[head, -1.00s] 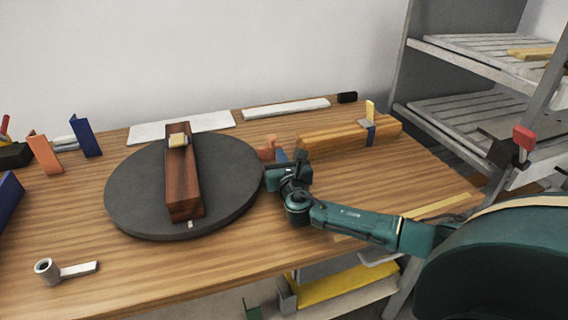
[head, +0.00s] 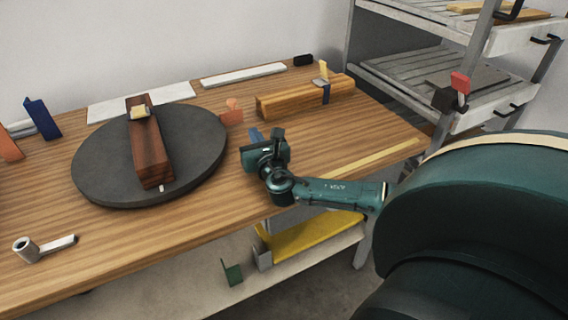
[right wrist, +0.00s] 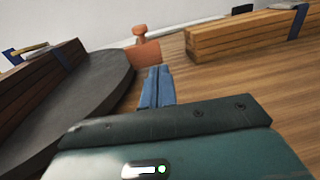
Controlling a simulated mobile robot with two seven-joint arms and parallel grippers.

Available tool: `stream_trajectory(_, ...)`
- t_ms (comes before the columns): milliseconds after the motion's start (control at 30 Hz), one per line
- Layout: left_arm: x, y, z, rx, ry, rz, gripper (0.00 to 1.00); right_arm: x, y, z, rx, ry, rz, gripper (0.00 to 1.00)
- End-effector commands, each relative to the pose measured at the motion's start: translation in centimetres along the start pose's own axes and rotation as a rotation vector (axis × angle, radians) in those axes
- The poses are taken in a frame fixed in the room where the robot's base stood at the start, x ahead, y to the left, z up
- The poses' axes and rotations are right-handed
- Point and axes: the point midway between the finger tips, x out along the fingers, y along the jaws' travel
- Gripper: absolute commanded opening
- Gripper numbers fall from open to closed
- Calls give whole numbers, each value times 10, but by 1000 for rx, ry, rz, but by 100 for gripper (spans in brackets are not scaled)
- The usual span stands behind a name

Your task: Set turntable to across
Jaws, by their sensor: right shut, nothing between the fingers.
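The turntable (head: 205,150) is a round dark grey disc on the wooden bench, at the left in the head view. A dark reddish-brown wooden block (head: 150,155) lies on it, its long side running from back to front, with a small pale piece on its far end. In the right wrist view the turntable's edge (right wrist: 110,90) is at the left. My right gripper (head: 254,136) is shut and empty, to the right of the disc and apart from it. Its blue fingers (right wrist: 157,88) are together in the right wrist view. My left gripper is not in view.
An orange piece (head: 232,112) stands by the turntable's right rim. A lighter wooden beam (head: 290,99) with a blue band lies behind my right gripper. A pale pipe-shaped tool (head: 45,247) lies at the front left. Grey shelves (head: 420,75) stand at the right.

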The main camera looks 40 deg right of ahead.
Motion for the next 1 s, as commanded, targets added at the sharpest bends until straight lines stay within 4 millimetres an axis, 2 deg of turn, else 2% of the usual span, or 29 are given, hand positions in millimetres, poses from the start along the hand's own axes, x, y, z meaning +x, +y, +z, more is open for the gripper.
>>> stream_trajectory(33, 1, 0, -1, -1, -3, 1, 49, -15, -1, 0, -1, 4, 3, 0)
stream_trajectory(300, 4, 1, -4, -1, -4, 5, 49, -82, -9, -2, -2, 6, 4, 0)
stream_trajectory(500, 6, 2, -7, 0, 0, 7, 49, -125, -13, -1, 0, 4, 3, 0)
stream_trajectory(700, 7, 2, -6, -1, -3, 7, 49, -148, -16, -1, 1, 2, 2, 0)
stream_trajectory(1000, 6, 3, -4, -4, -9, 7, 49, -153, -17, 0, 1, 0, 1, 0)
